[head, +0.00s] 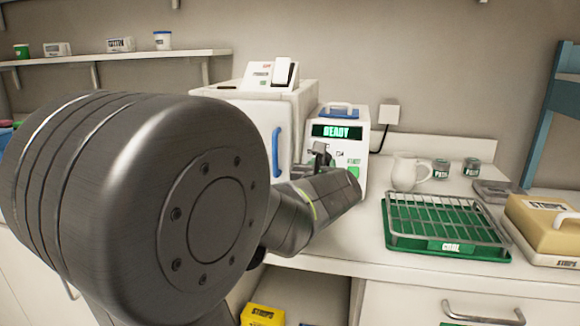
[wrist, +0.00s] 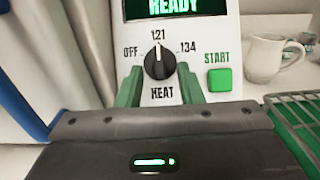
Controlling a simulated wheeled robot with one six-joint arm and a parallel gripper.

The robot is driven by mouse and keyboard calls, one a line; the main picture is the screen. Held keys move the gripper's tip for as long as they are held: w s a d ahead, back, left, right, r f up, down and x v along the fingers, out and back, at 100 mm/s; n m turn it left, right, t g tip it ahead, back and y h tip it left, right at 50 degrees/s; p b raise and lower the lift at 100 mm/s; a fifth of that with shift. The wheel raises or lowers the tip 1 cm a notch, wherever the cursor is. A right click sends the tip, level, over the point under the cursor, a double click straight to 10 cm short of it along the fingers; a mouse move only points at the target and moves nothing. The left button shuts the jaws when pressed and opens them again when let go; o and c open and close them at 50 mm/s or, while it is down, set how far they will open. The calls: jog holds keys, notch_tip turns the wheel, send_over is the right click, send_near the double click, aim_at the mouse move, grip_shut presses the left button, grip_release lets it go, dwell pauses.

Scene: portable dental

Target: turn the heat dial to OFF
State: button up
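The heat dial (wrist: 159,61) is a round black knob on the front of a white unit (head: 372,109). Its white pointer line stands upright at 121, with OFF to its left and 134 to its right. The unit's display (head: 337,132) reads READY. My gripper (wrist: 161,80) is open, with its two green fingers spread, one at the lower left and one at the lower right of the dial. I cannot tell whether they touch it. In the head view my gripper (head: 322,157) is in front of the unit and mostly hides the dial.
A green START button (wrist: 219,79) sits just right of the dial. A larger white cabinet with a blue handle (head: 277,151) stands left of the unit. A white mug (head: 404,172) and a green tray with a wire rack (head: 480,253) are to the right on the counter.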

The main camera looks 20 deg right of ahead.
jog(key=shift+w+d, duration=0.25)
jog(key=shift+w, duration=0.15)
grip_shut()
